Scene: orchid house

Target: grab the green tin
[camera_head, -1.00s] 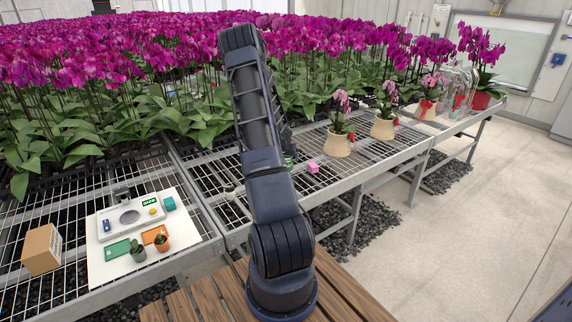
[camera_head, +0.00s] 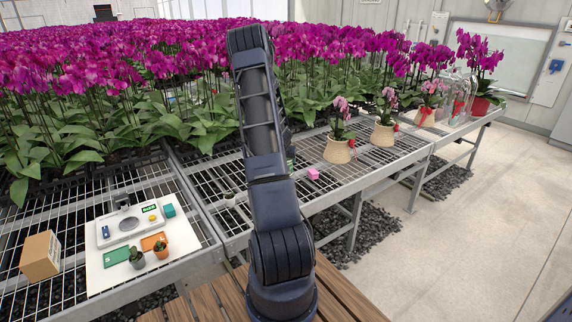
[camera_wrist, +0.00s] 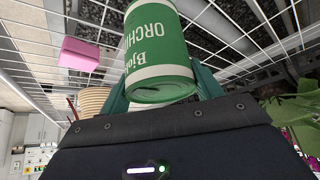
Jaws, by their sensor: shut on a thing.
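The green tin (camera_wrist: 160,45) with white bands and lettering fills the top middle of the wrist view. Its lettering appears upside down there. My gripper (camera_wrist: 163,84) has its teal fingers on both sides of the tin and is shut on it. Wire mesh of the bench shows behind the tin. In the head view my dark arm stands in the middle and hides the gripper and most or all of the tin.
A pink block (camera_head: 313,174) lies on the mesh bench right of my arm; it also shows in the wrist view (camera_wrist: 80,53). Potted orchids (camera_head: 338,150) stand farther right. A white board (camera_head: 98,272) with a scale and small pots is at left, beside a cardboard box (camera_head: 40,256).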

